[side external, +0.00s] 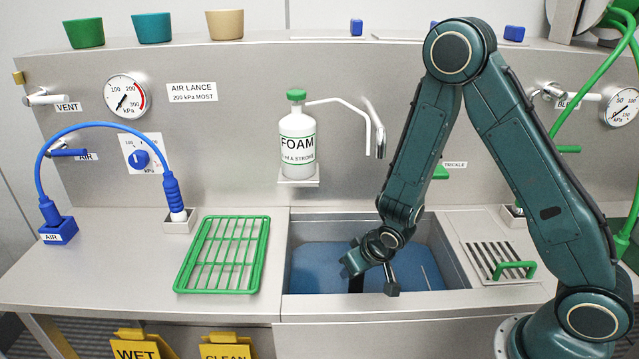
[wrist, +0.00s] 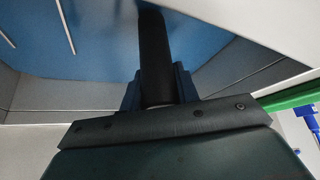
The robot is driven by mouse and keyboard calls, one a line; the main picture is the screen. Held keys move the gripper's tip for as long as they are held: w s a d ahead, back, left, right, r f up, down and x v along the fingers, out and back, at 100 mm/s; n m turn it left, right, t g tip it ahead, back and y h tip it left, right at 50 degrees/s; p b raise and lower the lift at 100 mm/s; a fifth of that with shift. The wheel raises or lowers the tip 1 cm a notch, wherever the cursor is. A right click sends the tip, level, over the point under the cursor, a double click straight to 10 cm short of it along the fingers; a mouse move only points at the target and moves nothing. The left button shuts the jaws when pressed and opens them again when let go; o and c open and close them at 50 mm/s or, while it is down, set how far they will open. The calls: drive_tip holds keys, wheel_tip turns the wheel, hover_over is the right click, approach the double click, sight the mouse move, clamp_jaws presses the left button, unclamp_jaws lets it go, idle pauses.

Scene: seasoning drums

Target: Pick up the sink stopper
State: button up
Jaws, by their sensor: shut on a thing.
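My gripper (side external: 354,268) is down inside the sink (side external: 455,272), over its blue interior. In the wrist view its two dark blue fingers (wrist: 157,88) close on either side of a black upright rod-like piece (wrist: 153,45), which I take to be the sink stopper. In the side view only a short dark part of the stopper (side external: 356,284) shows below the fingers. Its lower end is hidden, so I cannot tell whether it touches the sink floor.
A green wire rack (side external: 225,254) lies left of the sink. A slotted drain plate with a green handle (side external: 514,269) is on the right. A foam bottle (side external: 297,145) and a bent spout (side external: 380,135) are on the back panel.

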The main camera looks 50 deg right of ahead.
drive_tip(key=shift+s+a, duration=0.15)
drive_tip(key=shift+s, duration=0.55)
idle(0.7)
